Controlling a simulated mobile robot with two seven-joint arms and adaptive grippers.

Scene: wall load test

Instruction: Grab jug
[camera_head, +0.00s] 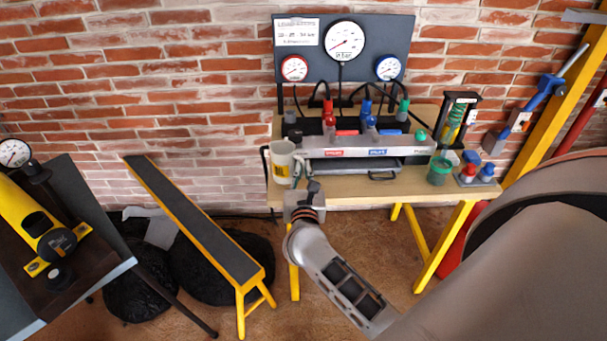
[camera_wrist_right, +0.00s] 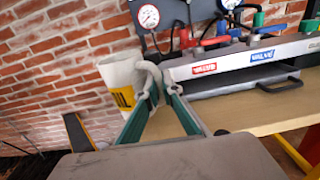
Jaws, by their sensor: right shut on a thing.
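The jug (camera_head: 281,162) is white with a yellow label and stands at the left end of the wooden bench. In the right wrist view the jug (camera_wrist_right: 117,82) shows slightly tilted, its lettered label facing left of my fingers. My right gripper (camera_head: 301,174) reaches in from the front, at the jug's right side. In the wrist view my right gripper (camera_wrist_right: 158,84) has its green-padded fingers closed on the jug's handle side; the fingertips partly hide the handle. My left gripper is not in view.
The wooden bench (camera_head: 345,190) carries a grey valve rig (camera_head: 330,145) just right of the jug, with gauges behind. A green-lidded jar (camera_head: 438,170) stands at the right. A narrow yellow-legged bench (camera_head: 190,215) and black bags (camera_head: 130,290) are at the left.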

